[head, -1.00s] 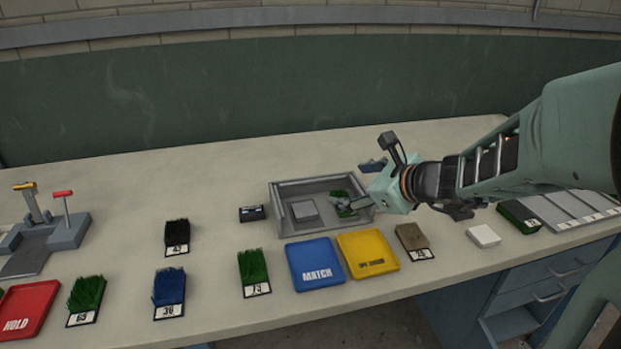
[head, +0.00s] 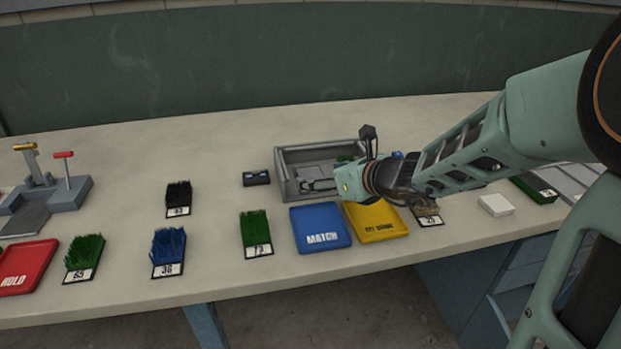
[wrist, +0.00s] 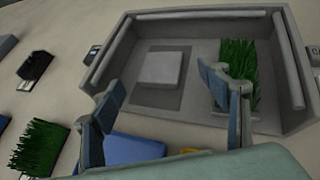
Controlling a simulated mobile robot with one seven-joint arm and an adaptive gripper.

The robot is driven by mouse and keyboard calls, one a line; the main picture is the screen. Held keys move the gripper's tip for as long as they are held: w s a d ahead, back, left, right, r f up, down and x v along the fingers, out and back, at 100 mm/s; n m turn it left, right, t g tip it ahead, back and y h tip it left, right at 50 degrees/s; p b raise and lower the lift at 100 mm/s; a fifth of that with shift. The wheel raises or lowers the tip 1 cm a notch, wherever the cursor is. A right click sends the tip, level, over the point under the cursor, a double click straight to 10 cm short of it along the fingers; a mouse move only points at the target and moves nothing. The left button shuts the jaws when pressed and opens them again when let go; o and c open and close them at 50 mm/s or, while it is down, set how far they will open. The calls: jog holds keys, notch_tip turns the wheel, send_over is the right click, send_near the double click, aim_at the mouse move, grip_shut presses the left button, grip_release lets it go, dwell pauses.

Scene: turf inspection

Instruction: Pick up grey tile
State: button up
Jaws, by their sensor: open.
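The grey tile (wrist: 160,69) is a flat square block on a darker grey patch of floor inside the grey walled tray (wrist: 205,18). In the wrist view my gripper (wrist: 160,90) is open and empty. Its two fingers are spread left and right, nearer the camera than the tile, which shows between and beyond them. The height of the fingertips above the tile is hard to tell.
A green turf piece (wrist: 236,70) lies in the tray behind the right finger. Blue (head: 322,226) and yellow (head: 374,222) trays sit in front. Numbered turf samples, a red tray (head: 25,268) and a white block (head: 496,205) stand around. The table behind the grey tray is clear.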

aim_at(310, 174)
jog(key=b+x, duration=0.1)
jog(key=x, duration=0.2)
jog(key=shift+w+a, duration=0.2)
jog(key=c, duration=1.5)
